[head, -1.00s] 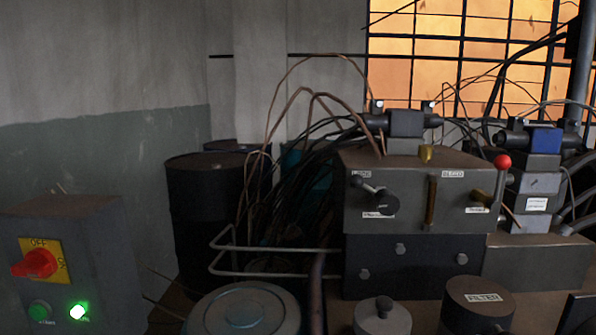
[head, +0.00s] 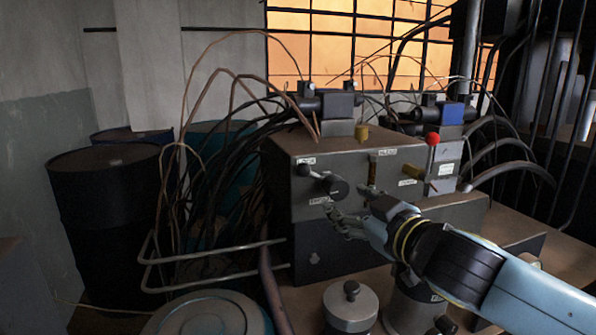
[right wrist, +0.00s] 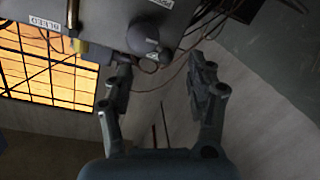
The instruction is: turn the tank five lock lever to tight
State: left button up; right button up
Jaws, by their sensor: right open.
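The lock lever (head: 318,177) is a dark arm with a round ball end, on a black hub at the left of the grey block's front face (head: 300,215). Its ball end points up and left, near a small label that seems to read LOCK. Another label sits below it, too small to read. My right gripper (head: 350,207) is open and empty, just below and right of the hub, apart from it as far as I can tell. In the right wrist view the lever hub (right wrist: 143,38) lies just beyond the open fingers (right wrist: 163,72). My left gripper is out of view.
Bent metal tubing (head: 210,262) juts out at left. A capped grey cylinder (head: 350,305) stands below. Dark drums (head: 105,200) and loose cables are behind left.

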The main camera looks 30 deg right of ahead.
aim_at(308, 172)
jog(key=shift+n+t+y, duration=0.6)
jog(key=shift+n+y, duration=0.1)
jog(key=w+p, duration=0.1)
jog(key=w, duration=0.2)
jog(key=w+r+p, duration=0.1)
jog(key=w+p, duration=0.1)
jog(key=w, duration=0.2)
jog(key=w+r+p, duration=0.1)
jog(key=w+p, duration=0.1)
jog(key=w, duration=0.2)
jog(key=shift+w+a+r, duration=0.15)
jog(key=shift+a+r, duration=0.1)
jog(key=shift+a, duration=0.05)
jog(key=shift+w+f, duration=0.15)
jog(key=shift+w, duration=0.3)
grip_shut()
